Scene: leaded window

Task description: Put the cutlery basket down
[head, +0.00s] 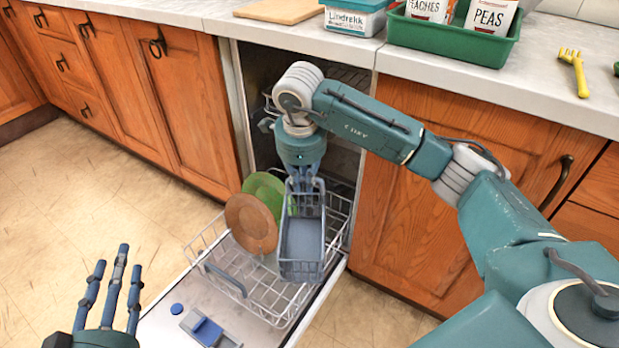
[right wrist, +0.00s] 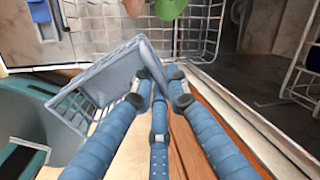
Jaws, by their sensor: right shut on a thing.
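The grey cutlery basket (head: 302,245) hangs over the right part of the pulled-out lower dishwasher rack (head: 262,298). It looks empty and tilted. My right gripper (head: 304,183) is shut on its upper end. In the right wrist view the basket (right wrist: 108,78) slants to the left of the right gripper's fingertips (right wrist: 160,88). I cannot tell whether the basket touches the rack. My left gripper (head: 115,278) is open and empty, low at the left, above the floor and apart from the rack.
A brown plate (head: 250,222) and a green plate (head: 266,190) stand in the rack, just left of the basket. The open dishwasher door (head: 160,322) lies under the rack. Wooden cabinets flank it. The counter above holds a green tray (head: 455,40) with cans and a yellow fork (head: 576,72).

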